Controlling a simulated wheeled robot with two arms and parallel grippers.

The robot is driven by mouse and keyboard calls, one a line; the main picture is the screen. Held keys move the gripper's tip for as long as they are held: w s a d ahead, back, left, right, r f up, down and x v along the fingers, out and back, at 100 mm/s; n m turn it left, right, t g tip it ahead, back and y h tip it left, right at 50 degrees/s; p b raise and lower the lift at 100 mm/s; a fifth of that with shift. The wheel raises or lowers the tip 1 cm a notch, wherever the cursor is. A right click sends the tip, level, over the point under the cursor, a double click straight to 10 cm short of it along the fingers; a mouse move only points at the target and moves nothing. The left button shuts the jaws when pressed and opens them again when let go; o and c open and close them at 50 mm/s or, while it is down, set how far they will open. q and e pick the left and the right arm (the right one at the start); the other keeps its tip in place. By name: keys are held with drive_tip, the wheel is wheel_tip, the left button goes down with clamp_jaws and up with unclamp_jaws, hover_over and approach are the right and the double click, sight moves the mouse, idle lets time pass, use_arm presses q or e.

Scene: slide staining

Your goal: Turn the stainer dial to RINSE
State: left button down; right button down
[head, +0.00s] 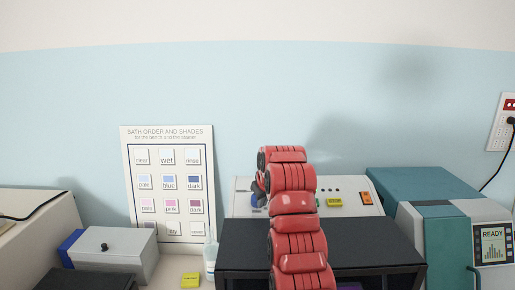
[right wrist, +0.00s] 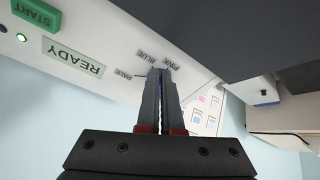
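The stainer is the white machine (head: 342,187) behind the black stand, with a green button and an orange one on its front. In the right wrist view its panel (right wrist: 112,30) shows the printed labels PALE, BLUE and PINK around the dial. My right gripper (right wrist: 161,72) has its two fingers close together at the middle of these labels. They appear closed on the dial, which they hide. The dial's pointing and the RINSE label cannot be read. My left gripper is out of view.
A black stand (head: 375,251) stands in front of the stainer. A teal and grey device (head: 446,240) with a READY screen is at right. A grey box (head: 118,250), a bottle (head: 210,255) and a yellow block (head: 190,280) are at left. A shade chart (head: 168,135) stands behind.

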drive_tip(key=shift+s+b, duration=0.15)
drive_tip(key=shift+b, duration=0.65)
drive_tip(key=v, duration=0.6)
drive_tip(key=shift+w+a+r, duration=0.3)
drive_tip(key=shift+w+a, duration=0.05)
drive_tip(key=shift+w, duration=0.05)
